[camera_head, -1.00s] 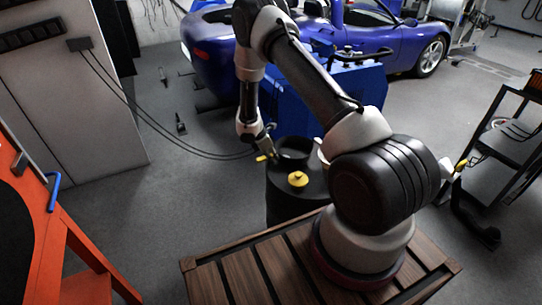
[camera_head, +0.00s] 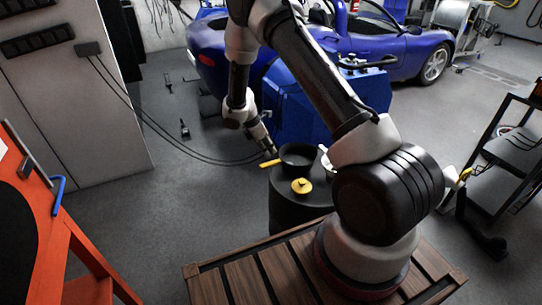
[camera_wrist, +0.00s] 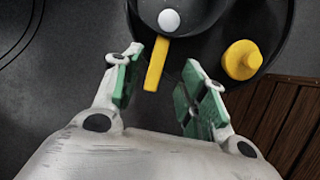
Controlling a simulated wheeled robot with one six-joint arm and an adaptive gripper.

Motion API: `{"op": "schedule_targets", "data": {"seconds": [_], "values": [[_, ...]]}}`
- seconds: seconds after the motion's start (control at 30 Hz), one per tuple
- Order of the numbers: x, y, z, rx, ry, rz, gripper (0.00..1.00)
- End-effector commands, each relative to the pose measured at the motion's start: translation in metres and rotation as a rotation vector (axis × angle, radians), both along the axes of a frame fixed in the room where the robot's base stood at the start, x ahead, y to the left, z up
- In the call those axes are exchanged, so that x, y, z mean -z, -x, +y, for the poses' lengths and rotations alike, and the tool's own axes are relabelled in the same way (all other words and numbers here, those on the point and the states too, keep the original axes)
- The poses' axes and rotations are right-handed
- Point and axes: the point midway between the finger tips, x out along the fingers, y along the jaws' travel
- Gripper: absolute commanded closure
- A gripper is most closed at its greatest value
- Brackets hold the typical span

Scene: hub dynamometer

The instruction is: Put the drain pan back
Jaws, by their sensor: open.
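A dark round pan (camera_head: 299,155) with a yellow handle (camera_head: 270,163) sits on top of a black drum (camera_head: 297,210); it looks like the drain pan. My gripper (camera_head: 268,149) is at the handle, on the left side of the drum. In the wrist view, my open gripper (camera_wrist: 162,78) has its green-padded fingers on either side of the yellow handle (camera_wrist: 155,65), with gaps between pads and handle. A white knob (camera_wrist: 169,20) shows at the handle's inner end. Only part of the pan (camera_wrist: 195,12) shows there.
A yellow cap (camera_head: 301,186) stands on the drum top, right of the handle in the wrist view. A blue machine (camera_head: 300,105) stands behind the drum. A black shelf cart (camera_head: 500,160) is at right, an orange frame (camera_head: 30,220) at left.

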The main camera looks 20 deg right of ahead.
Motion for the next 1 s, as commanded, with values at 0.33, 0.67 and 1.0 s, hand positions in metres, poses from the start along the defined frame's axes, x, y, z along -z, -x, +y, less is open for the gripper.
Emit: {"op": "schedule_targets", "data": {"seconds": [0.33,0.67,1.0], "values": [[-0.083,0.006,-0.004,0.133,-0.018,-0.082,0.58],[-0.284,0.104,-0.044,0.677,-0.150,-0.352,0.58],[-0.385,0.269,-0.051,1.210,-0.401,-0.542,0.58]]}}
